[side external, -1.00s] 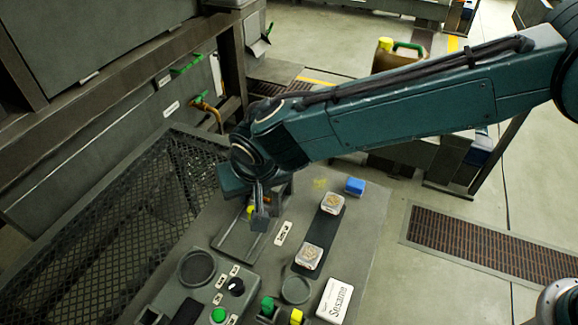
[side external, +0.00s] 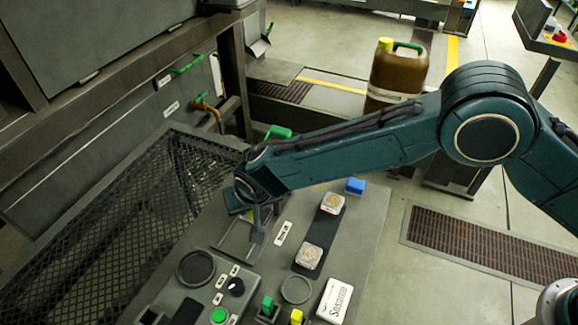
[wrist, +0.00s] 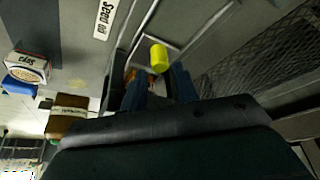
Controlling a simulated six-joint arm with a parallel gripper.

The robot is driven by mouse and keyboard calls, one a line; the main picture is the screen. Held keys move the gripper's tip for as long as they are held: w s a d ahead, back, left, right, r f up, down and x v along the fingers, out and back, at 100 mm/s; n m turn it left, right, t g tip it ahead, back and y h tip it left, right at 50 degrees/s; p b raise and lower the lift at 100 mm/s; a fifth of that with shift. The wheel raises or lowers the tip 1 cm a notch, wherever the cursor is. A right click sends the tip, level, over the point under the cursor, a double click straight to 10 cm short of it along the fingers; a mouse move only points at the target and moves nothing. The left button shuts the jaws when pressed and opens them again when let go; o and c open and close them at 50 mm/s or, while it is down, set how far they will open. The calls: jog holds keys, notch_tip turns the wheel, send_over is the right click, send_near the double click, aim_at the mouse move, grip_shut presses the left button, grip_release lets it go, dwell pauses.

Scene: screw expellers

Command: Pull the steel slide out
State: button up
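The steel slide (side external: 233,243) looks like a flat, grey, thin-edged frame set in the grey table top at the left, partly under my gripper. A yellow knob (wrist: 158,57) shows in the wrist view; my gripper mostly hides it in the side view. My gripper (side external: 256,238) points down over the slide's right side. In the wrist view my gripper's blue fingers (wrist: 158,86) stand apart, one on each side of the knob's line. The knob shows at and past the fingertips, and I see no clear contact with it.
A label plate (side external: 283,233) lies right of the slide. Two pale blocks stand on a dark strip (side external: 321,240), with a blue block (side external: 355,186) behind. A control box (side external: 195,305) is in front. Dark mesh (side external: 120,230) borders the left. A brown jug (side external: 397,72) stands behind.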

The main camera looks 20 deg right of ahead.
jog(key=shift+x, duration=1.2)
grip_shut()
jog(key=s+a, duration=0.6)
jog(key=shift+s+a, duration=0.15)
jog(key=shift+a, duration=0.1)
grip_release()
jog(key=shift+s, duration=0.1)
